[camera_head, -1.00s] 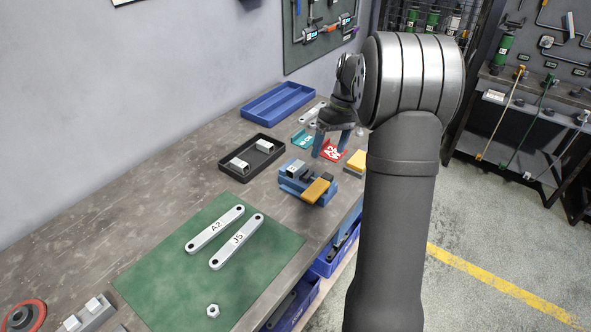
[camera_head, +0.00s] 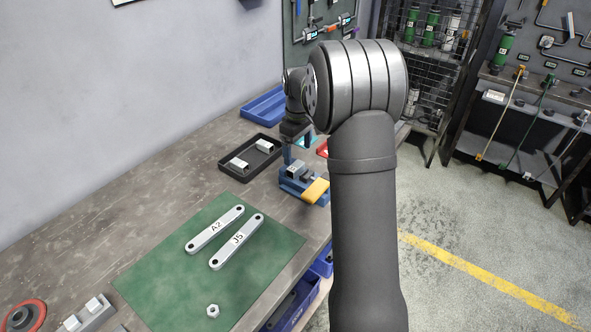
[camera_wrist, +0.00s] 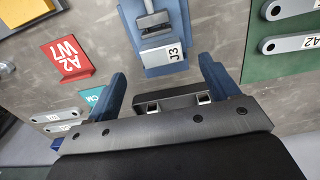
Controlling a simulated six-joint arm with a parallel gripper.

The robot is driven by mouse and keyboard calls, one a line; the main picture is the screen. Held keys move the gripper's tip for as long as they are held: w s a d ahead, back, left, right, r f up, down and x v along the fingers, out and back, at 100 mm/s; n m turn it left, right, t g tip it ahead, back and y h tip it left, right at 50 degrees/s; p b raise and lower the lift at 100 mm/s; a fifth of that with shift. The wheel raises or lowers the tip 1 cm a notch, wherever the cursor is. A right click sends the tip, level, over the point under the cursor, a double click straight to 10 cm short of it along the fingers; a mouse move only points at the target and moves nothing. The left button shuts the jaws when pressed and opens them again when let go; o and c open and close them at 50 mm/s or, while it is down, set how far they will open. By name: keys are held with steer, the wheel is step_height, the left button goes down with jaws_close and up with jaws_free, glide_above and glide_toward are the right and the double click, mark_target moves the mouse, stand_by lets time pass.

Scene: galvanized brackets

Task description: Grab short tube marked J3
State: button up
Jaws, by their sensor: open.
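The short tube marked J3 (camera_wrist: 172,55) is a pale piece with a black-lettered white label, at the end of the blue vise (camera_wrist: 178,25) in the wrist view. In the head view, the tube (camera_head: 292,168) sits at the back left of the vise (camera_head: 300,188). My gripper (camera_wrist: 163,68) has blue fingers, open and empty; in the wrist view the tube shows between and beyond the fingertips. In the head view my gripper (camera_head: 290,152) is at the vise's back left, partly covering that area. I cannot tell its exact height over the tube.
A black tray (camera_head: 223,167) with two pale short tubes stands left of the vise. A green mat (camera_head: 160,275) holds bars marked A2 (camera_head: 216,229) and J5 (camera_head: 237,241). A red A2 W7 plate (camera_wrist: 66,60) lies beside the vise. A blue tray (camera_head: 262,106) stands farther back.

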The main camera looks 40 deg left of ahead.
mark_target(297, 167)
steer(key=shift+a+f, duration=0.1)
steer(key=shift+f, duration=3.1)
steer(key=shift+c, duration=0.2)
steer(key=c, duration=1)
